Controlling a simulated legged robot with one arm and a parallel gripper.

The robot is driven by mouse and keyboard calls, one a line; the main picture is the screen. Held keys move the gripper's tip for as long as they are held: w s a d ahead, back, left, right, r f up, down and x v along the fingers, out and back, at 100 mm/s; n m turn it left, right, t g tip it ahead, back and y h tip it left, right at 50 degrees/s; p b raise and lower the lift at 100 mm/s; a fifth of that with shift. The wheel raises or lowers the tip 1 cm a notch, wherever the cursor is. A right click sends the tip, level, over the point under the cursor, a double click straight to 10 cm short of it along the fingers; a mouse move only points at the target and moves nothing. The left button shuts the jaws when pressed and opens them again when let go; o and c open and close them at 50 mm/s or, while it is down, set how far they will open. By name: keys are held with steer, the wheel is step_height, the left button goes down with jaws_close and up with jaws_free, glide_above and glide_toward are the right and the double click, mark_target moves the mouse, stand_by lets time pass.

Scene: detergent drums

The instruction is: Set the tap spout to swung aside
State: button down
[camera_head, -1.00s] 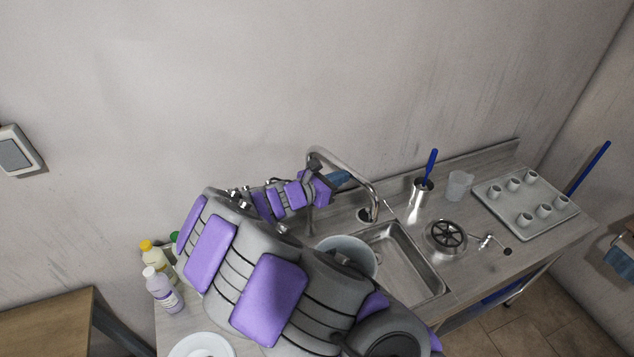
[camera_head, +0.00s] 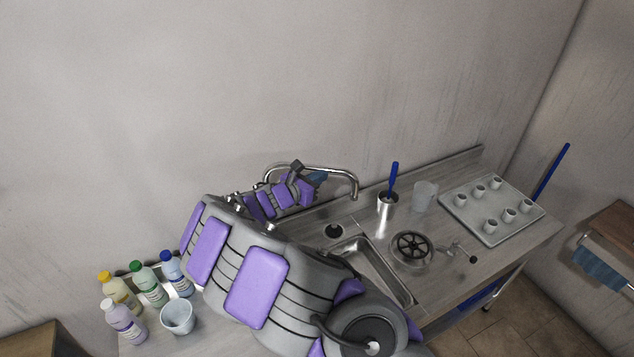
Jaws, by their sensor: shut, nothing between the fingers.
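The chrome tap spout (camera_head: 345,174) arches behind my gripper, and its bent tip hangs to the right of it, near the wall side of the counter. The tip is clear of the sink basin (camera_head: 375,268), on its back side. My gripper (camera_head: 309,180) is shut and empty, up against the spout's near side as seen here. I cannot tell whether it touches the spout. The tap's base is largely hidden by my arm.
A steel cup with a blue-handled brush (camera_head: 388,205), a clear beaker (camera_head: 424,196) and a tray of small cups (camera_head: 490,212) stand to the right. Several bottles (camera_head: 150,284) and a pale cup (camera_head: 178,317) stand left. My arm hides part of the basin.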

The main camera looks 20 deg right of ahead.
steer(key=shift+w+d+r, duration=0.15)
steer(key=shift+w+d, duration=0.15)
steer(key=shift+d, duration=0.05)
steer(key=shift+d, duration=0.1)
stand_by(0.3)
steer(key=shift+s, duration=0.15)
